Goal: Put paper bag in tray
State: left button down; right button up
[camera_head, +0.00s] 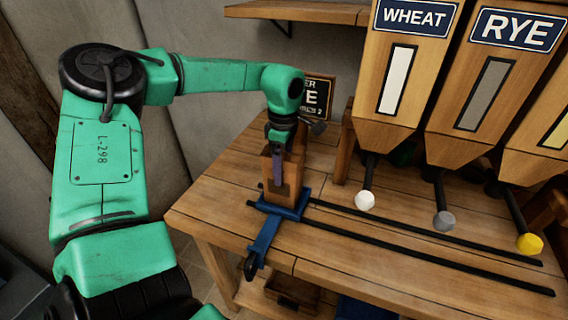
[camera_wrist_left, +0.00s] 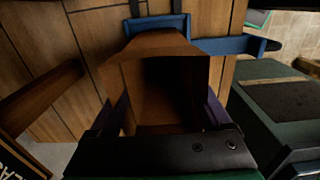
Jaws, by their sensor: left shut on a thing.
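The brown paper bag (camera_head: 294,172) stands upright with its mouth open, at the near left of the wooden table. In the left wrist view the bag (camera_wrist_left: 155,48) shows its dark, empty-looking inside. My left gripper (camera_head: 279,165) is shut on the bag, with one finger on either side of it. The blue tray (camera_head: 264,238) sits on the black rails, right below the bag. The tray's blue rim (camera_wrist_left: 157,22) shows beyond the bag's base in the left wrist view. I cannot tell whether the base rests in the tray or hovers just above it. My right gripper is out of view.
Wooden hoppers marked WHEAT (camera_head: 395,70) and RYE (camera_head: 487,85) stand at the right, with knobbed levers hanging low over the table. Black rails (camera_head: 430,252) run right from the tray. A small dark sign (camera_head: 319,92) stands behind my left gripper.

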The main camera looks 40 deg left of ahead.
pick_arm(q)
jog(key=shift+d+f, duration=0.1)
jog(key=shift+c, duration=1.2)
grip_release()
jog(key=shift+o, duration=1.2)
jog(key=shift+r, duration=0.25)
notch_tip(320, 180, up, 12)
jog(key=b, duration=0.1)
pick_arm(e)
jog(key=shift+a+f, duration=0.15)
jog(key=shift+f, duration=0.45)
pick_arm(q)
jog(key=shift+f, duration=0.1)
